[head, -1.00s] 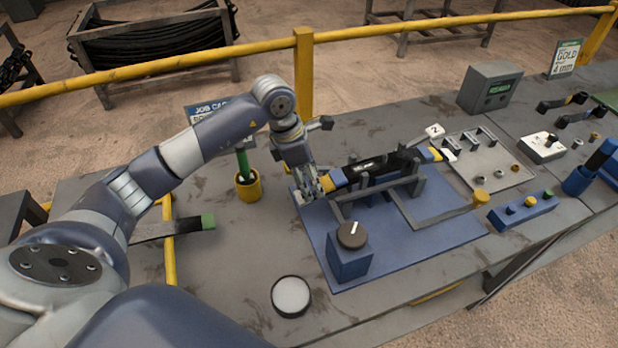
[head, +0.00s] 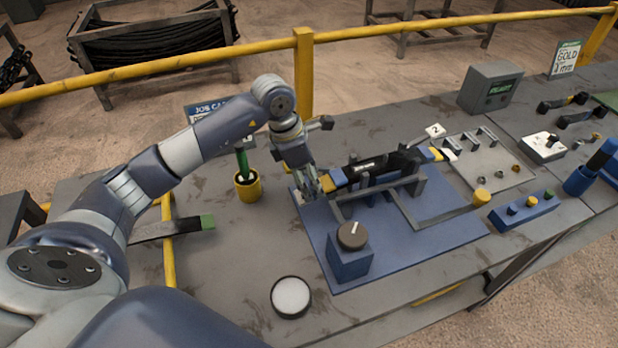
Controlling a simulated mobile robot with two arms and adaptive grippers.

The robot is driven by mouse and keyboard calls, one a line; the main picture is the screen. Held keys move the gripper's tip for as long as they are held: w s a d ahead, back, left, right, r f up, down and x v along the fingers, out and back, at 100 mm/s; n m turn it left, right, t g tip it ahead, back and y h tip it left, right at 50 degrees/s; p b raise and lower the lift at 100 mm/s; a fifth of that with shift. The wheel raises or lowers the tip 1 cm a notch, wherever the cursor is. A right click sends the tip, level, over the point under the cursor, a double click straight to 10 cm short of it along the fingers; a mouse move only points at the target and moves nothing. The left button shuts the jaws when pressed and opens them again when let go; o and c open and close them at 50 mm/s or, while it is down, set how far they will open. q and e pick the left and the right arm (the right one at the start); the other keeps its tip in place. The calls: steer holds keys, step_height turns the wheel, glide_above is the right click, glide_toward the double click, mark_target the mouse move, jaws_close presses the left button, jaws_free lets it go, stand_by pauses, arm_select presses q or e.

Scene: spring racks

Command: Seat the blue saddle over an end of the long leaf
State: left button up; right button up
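The long leaf (head: 385,165), dark with yellow near both ends, lies across a grey rack (head: 412,187) on a blue mat (head: 440,232). My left gripper (head: 311,189) points down at the leaf's left end, by the yellow band (head: 338,178). Its fingers are small and overlap this end, so I cannot tell whether they are open or shut, or whether they hold anything. I cannot make out the blue saddle for certain; it may be hidden at the fingers. My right gripper is not in view.
A blue box with a dark knob (head: 350,255) stands at the mat's front. A round white-topped disc (head: 291,297) lies on the bench before it. A grey tray (head: 495,165) and blue block (head: 524,210) are to the right.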

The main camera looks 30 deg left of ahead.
mark_target(309, 183)
arm_select(q)
steer(key=shift+f+b, duration=0.7)
steer(key=shift+f, duration=0.05)
steer(key=o, duration=1.2)
steer(key=o, duration=0.5)
steer(key=shift+r, duration=0.15)
steer(key=shift+r+p, duration=1.95)
steer(key=shift+r, duration=1.4)
